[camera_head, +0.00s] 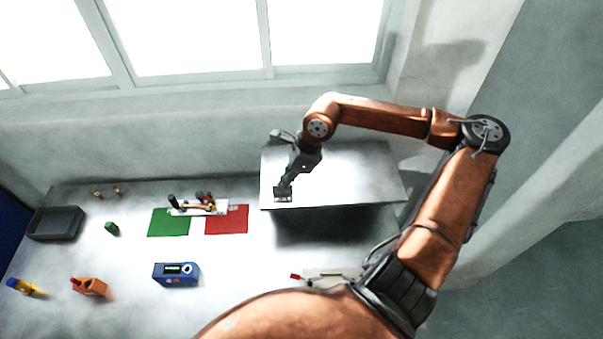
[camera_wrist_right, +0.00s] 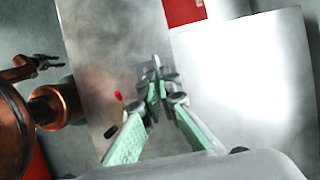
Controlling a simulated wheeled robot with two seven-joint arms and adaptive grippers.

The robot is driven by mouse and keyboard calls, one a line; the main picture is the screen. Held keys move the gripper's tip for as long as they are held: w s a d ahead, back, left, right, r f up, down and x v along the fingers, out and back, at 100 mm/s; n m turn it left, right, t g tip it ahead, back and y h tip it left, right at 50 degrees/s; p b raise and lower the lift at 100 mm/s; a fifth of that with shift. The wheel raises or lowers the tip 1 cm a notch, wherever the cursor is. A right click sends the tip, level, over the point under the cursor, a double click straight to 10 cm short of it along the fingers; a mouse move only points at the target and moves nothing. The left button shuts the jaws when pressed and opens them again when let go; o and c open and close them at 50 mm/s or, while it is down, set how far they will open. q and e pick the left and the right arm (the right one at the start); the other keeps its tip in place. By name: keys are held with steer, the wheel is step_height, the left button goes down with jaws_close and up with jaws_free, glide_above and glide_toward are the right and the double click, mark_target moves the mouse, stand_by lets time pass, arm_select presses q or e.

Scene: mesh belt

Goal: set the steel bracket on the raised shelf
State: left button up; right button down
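The raised shelf (camera_head: 345,170) is a pale metal slab at the back right of the table. My right gripper (camera_head: 284,188) points down at its front left edge. The steel bracket (camera_head: 283,196) is a small grey piece at the fingertips. In the right wrist view the green-padded fingers (camera_wrist_right: 165,92) close in on the bracket (camera_wrist_right: 157,66), beside the shelf's edge (camera_wrist_right: 245,85). I cannot tell whether the bracket touches the shelf. My left gripper (camera_wrist_right: 48,62) shows small at the left of the wrist view, its prongs apart and empty; the head view does not show it.
Left of the shelf lie a green mat (camera_head: 168,223) and a red mat (camera_head: 227,222), with a tool rack (camera_head: 200,207) behind them. The shelf top is otherwise clear.

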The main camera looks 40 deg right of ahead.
steer(key=w+d+f+p, duration=0.2)
steer(key=w+d+f, duration=0.1)
steer(key=f, duration=0.1)
steer(key=w+d+f+p, duration=0.1)
steer(key=w+d+f, duration=0.3)
steer(key=shift+w+d+p, duration=0.1)
steer(key=shift+w+p, duration=0.15)
steer(key=shift+p, duration=0.1)
steer(key=shift+w+d+f, duration=0.1)
steer(key=shift+w+f, duration=0.05)
steer(key=shift+f, duration=0.05)
step_height(320, 180, down, 3)
steer(key=shift+r+p, duration=0.1)
steer(key=shift+p, duration=1.05)
steer(key=shift+f, duration=0.2)
steer(key=shift+f+b, duration=0.15)
steer(key=shift+b, duration=0.15)
steer(key=c, duration=2.2)
jaws_free()
steer(key=shift+o, duration=0.2)
